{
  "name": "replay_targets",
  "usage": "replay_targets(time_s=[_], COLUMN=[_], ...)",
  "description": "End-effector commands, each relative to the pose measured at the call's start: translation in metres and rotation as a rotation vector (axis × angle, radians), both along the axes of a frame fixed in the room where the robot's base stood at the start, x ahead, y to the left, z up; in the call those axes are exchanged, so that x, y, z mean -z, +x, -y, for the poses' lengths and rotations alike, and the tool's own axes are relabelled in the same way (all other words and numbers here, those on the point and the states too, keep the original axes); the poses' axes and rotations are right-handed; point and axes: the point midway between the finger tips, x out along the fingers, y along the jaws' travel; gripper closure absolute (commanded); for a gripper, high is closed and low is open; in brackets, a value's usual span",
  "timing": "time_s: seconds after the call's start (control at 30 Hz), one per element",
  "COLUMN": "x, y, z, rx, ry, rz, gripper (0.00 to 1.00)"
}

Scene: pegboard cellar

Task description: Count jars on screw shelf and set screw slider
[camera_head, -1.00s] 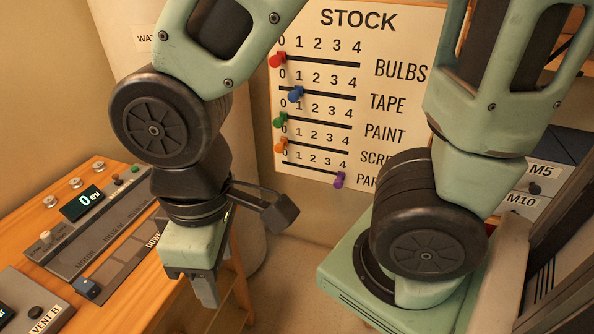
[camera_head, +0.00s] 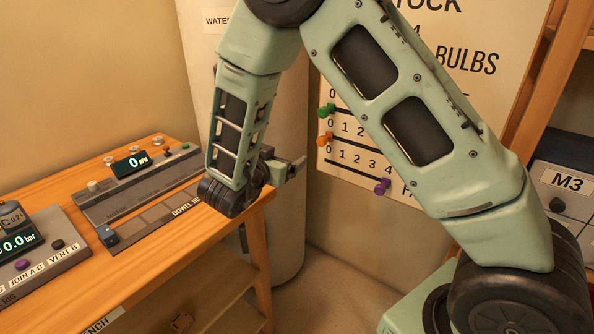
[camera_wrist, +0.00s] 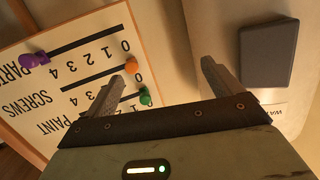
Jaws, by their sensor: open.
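The white stock board (camera_head: 345,180) hangs behind my arm, which hides much of it. Its orange knob (camera_head: 324,139) sits at the left end of its line; in the wrist view the orange knob (camera_wrist: 131,65) is on the SCREWS line at 0. A green knob (camera_head: 327,110) is above it, and a purple knob (camera_head: 382,187) sits below near 4. My gripper (camera_head: 297,168) points toward the board, left of the knobs. In the wrist view its fingers (camera_wrist: 168,66) are spread and empty, the left tip overlapping the picture near the orange knob. No jars show.
A wooden bench (camera_head: 150,270) at left carries a control panel (camera_head: 140,185) reading 0 and a second panel (camera_head: 40,250) reading 0.0 bar. A pale tank (camera_head: 290,235) stands behind my gripper. A drawer labelled M3 (camera_head: 565,185) is at right.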

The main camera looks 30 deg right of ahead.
Motion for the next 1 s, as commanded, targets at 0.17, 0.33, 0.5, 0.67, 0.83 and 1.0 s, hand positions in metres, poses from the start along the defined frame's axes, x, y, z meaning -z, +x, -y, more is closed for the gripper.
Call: replay_targets(time_s=[0.17,0.33,0.5,0.67,0.83,1.0], x=[0.006,0.003,0.003,0.003,0.002,0.002], y=[-0.023,-0.027,-0.021,-0.013,-0.005,0.002], z=[0.028,0.038,0.056,0.077,0.099,0.117], rx=[0.191,0.238,0.238,0.237,0.235,0.234], ry=[-0.169,-0.211,-0.209,-0.208,-0.208,-0.207], rz=[0.012,0.013,0.015,0.015,0.015,0.015], gripper=[0.09,0.09,0.09,0.09,0.09,0.09])
